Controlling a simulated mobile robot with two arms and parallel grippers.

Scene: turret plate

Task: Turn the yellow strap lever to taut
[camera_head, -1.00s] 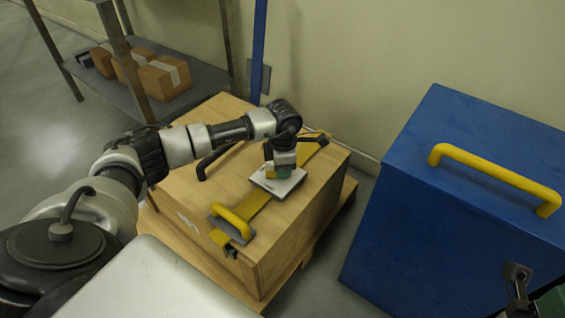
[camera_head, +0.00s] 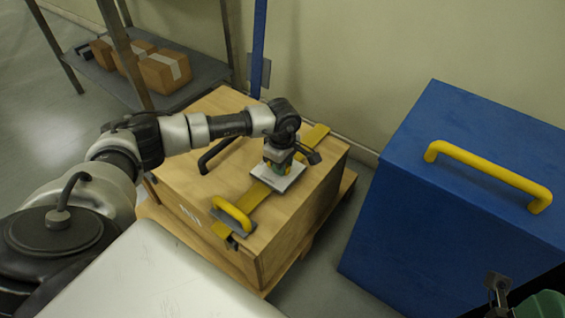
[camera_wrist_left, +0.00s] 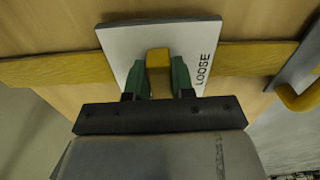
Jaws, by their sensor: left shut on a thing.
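The yellow strap lever (camera_wrist_left: 158,72) stands up from a pale square plate (camera_wrist_left: 118,42) marked LOOSE on its right side in the left wrist view. My left gripper (camera_head: 278,166) is over this plate on top of the wooden crate. Its green fingers are shut on the lever, one on each side. In the head view the gripper mostly hides the lever. The yellow strap (camera_head: 255,196) runs across the crate lid beneath the plate. Part of what looks like my right gripper (camera_head: 500,288) shows at the bottom right corner, its jaws unclear.
The wooden crate (camera_head: 190,197) sits on a pallet and has a black handle (camera_head: 204,162) and a yellow handle (camera_head: 232,213). A blue box (camera_head: 420,220) with a yellow handle stands to the right. A shelf with cartons is at the back left.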

